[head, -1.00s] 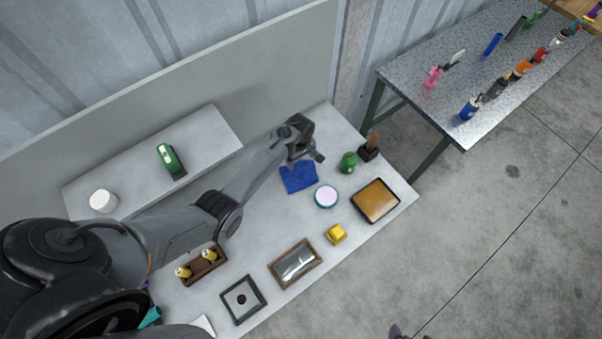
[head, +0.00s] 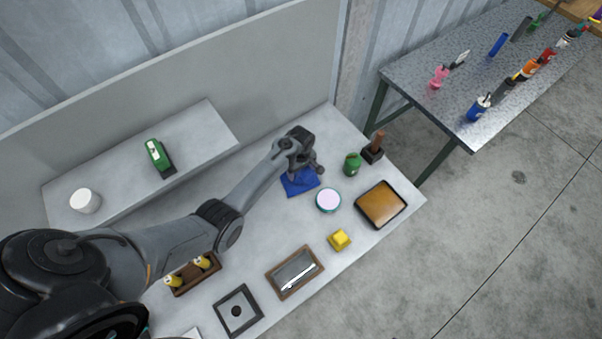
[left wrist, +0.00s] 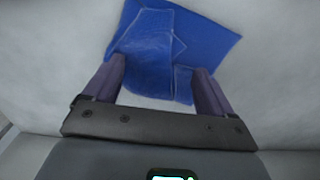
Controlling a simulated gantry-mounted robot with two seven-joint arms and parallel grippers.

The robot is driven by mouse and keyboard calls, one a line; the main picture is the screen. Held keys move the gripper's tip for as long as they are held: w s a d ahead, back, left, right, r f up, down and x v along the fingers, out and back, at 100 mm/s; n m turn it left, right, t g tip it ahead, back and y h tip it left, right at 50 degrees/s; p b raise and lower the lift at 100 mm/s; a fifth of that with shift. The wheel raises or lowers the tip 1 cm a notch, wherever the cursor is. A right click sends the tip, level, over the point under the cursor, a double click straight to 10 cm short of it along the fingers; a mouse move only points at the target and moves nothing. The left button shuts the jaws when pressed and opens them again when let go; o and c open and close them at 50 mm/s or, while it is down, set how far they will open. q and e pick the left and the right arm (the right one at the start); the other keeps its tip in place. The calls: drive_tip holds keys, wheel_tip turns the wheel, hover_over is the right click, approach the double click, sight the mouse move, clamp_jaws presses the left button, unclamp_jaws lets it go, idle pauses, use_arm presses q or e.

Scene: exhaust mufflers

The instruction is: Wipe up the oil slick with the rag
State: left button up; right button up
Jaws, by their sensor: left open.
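The rag is a blue folded cloth (head: 299,185) on the workbench, partly hidden under my left gripper (head: 310,172). In the left wrist view the rag (left wrist: 185,45) lies flat with loose folds, its near part between the fingers of my open left gripper (left wrist: 159,70). I cannot tell whether the fingers touch it. A dark-rimmed tray with an amber-brown surface (head: 381,204) lies at the bench's right end. A wooden-framed dark panel with a bright shiny streak (head: 295,272) lies at the front. I cannot tell which of these is the oil slick. My right gripper is not in view.
A round teal-rimmed dish (head: 328,200), green item (head: 352,164), brown-handled block (head: 373,150) and yellow block (head: 339,240) stand near the rag. A black square frame (head: 238,311) and wooden holder (head: 195,273) lie front left. A raised shelf (head: 110,190) runs behind.

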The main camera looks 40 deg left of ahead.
use_arm(q)
drive_tip(key=shift+f, duration=0.15)
drive_tip(key=shift+f+b, duration=0.35)
drive_tip(key=shift+f, duration=0.05)
clamp_jaws()
idle(0.9)
wheel_tip(320, 180, up, 12)
drive_tip(key=p, duration=1.2)
drive_tip(key=shift+p, duration=0.35)
